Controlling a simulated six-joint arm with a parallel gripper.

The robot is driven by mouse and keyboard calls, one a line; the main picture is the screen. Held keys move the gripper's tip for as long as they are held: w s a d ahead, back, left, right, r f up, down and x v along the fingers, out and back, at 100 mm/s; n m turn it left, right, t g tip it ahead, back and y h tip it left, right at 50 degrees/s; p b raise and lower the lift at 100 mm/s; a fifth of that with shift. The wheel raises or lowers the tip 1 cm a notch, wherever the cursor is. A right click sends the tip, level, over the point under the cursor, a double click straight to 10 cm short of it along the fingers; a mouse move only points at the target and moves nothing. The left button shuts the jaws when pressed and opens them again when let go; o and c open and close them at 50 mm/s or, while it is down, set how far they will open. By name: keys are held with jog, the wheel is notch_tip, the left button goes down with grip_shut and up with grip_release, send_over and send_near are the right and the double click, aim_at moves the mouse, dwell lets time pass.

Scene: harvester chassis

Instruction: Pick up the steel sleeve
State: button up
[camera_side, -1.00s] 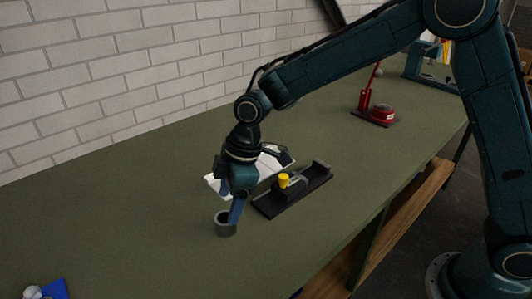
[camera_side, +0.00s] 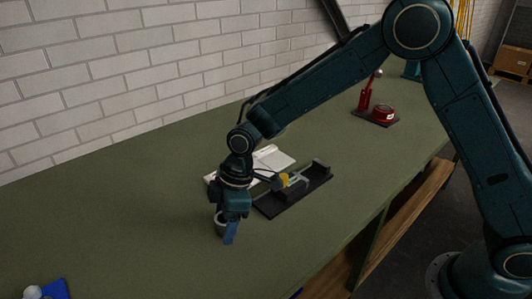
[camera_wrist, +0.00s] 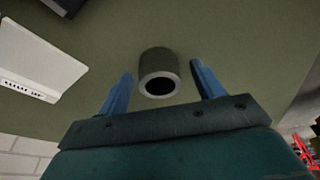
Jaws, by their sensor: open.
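The steel sleeve (camera_wrist: 158,72) is a short grey hollow cylinder with a lighter rim, standing upright on the green table. In the wrist view it lies between and a little beyond the two blue fingers of my gripper (camera_wrist: 160,82), with a gap on each side. In the side view the sleeve (camera_side: 219,224) is partly hidden behind a blue finger. My gripper (camera_side: 224,234) is open, low over the table, and holds nothing.
A black fixture (camera_side: 290,197) with a yellow part stands right of my gripper. White papers (camera_side: 274,157) lie behind it; a white sheet also shows in the wrist view (camera_wrist: 38,58). A red tool (camera_side: 380,114) stands far right. A blue item (camera_side: 54,290) lies at the near left.

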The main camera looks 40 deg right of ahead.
dwell(0.4)
jog(key=c, duration=1.2)
jog(key=shift+c, duration=0.2)
jog(key=shift+r, duration=0.1)
notch_tip(320, 180, up, 20)
jog(key=shift+d, duration=0.15)
